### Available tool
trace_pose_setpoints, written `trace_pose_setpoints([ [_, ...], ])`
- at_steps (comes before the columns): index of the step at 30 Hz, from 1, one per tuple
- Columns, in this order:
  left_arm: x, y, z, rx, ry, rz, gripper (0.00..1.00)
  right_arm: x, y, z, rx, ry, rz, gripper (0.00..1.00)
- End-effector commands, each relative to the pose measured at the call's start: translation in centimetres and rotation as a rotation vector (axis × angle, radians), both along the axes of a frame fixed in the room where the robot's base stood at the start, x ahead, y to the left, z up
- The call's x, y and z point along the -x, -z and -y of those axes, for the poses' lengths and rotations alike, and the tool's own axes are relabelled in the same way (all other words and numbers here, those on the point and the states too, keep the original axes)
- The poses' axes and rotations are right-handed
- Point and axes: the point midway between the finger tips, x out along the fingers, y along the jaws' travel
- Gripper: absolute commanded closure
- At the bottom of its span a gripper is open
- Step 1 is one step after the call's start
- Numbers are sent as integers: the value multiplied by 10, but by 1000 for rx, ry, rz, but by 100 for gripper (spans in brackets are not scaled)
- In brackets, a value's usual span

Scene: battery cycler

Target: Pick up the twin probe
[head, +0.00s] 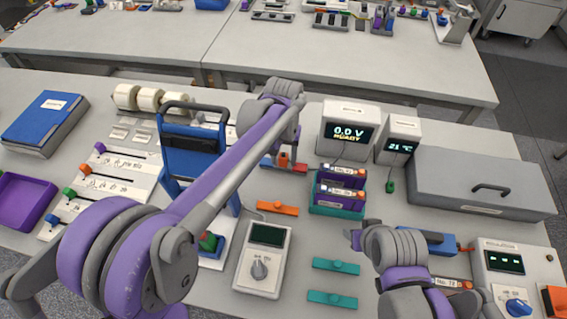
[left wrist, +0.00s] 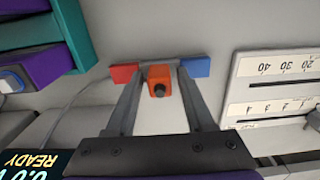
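The twin probe appears to be the orange upright grip (left wrist: 159,80) with a dark round end, between a red block and a blue block. In the head view the orange grip (head: 283,159) stands left of the voltage display, with red and blue parts at its base. My left gripper (left wrist: 158,68) is open, its two grey fingers on either side of the orange grip with a gap on each side. In the head view its fingers are mostly hidden by the wrist. My right gripper (head: 355,240) is low over the front right of the table; its finger gap does not show clearly.
A display reading "0.0 V READY" (head: 347,133) and a teal tray (head: 318,209) with purple cells stand right of the probe. A blue-framed stand (head: 190,158) is at left. A handheld meter (head: 264,260) and an orange bar (head: 277,208) lie in front.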

Motion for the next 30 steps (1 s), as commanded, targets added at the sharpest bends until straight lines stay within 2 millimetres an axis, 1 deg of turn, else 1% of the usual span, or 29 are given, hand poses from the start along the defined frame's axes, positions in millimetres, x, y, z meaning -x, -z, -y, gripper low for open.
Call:
trace_pose_setpoints([
  [1, 0, 0, 0, 0, 0, 0, 58, 0, 0, 0, 0, 0, 0, 50],
  [5, 0, 0, 0, 0, 0, 0, 81, 0, 0, 0, 0, 0, 0, 50],
  [6, 0, 0, 0, 0, 0, 0, 88, 0, 0, 0, 0, 0, 0, 50],
  [8, 0, 0, 0, 0, 0, 0, 99, 0, 0, 0, 0, 0, 0, 50],
  [19, 0, -1, 0, 0, 0, 0, 100, 0, 0, 0, 0, 0, 0, 50],
  [22, 0, -5, 0, 0, 0, 0, 100, 0, 0, 0, 0, 0, 0, 50],
  [26, 0, -24, 0, 0, 0, 0, 100, 0, -1, 0, 0, 0, 1, 50],
  [30, 0, -53, 0, 0, 0, 0, 100, -1, -3, 0, 0, 0, 2, 50],
])
